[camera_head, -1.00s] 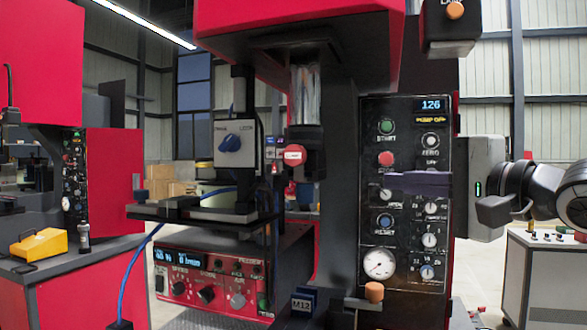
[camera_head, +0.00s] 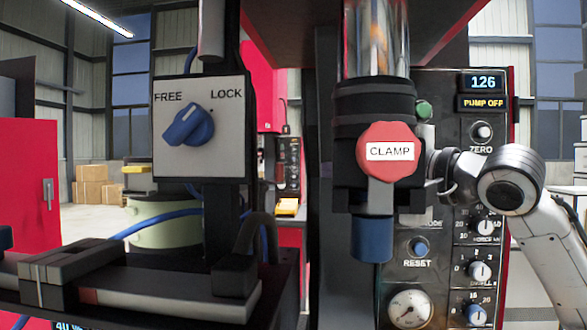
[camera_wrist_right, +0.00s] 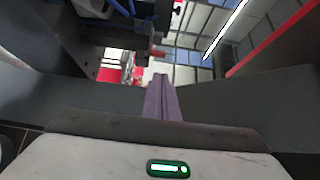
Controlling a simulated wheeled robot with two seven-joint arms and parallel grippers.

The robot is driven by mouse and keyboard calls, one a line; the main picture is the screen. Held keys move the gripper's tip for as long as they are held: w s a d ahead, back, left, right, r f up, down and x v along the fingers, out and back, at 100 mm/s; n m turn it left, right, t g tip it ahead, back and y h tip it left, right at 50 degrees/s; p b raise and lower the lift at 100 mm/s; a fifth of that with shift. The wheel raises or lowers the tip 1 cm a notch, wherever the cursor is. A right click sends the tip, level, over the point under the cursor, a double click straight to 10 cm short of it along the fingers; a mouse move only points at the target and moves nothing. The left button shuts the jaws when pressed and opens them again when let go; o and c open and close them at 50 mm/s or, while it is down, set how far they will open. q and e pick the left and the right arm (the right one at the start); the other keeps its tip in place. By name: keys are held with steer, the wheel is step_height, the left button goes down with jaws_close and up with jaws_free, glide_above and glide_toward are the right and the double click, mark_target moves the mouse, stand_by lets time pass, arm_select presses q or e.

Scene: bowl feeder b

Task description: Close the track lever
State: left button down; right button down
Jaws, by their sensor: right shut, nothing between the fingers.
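My right gripper shows in the wrist view as purple fingers (camera_wrist_right: 160,97), shut and empty. In the head view its arm comes in from the right, and its fingers are hidden behind the CLAMP unit. My left gripper is not in view.
A red CLAMP knob (camera_head: 390,150) on a dark column stands between the blue knob and my right arm. The control panel (camera_head: 440,255) is behind it. A blue hose (camera_head: 150,224) crosses left. A pale green bowl (camera_head: 165,232) sits behind the plate.

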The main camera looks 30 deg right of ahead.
steer(key=p+x, duration=0.2)
steer(key=x, duration=0.8)
steer(key=shift+w+p, duration=0.15)
steer(key=shift+p, duration=0.2)
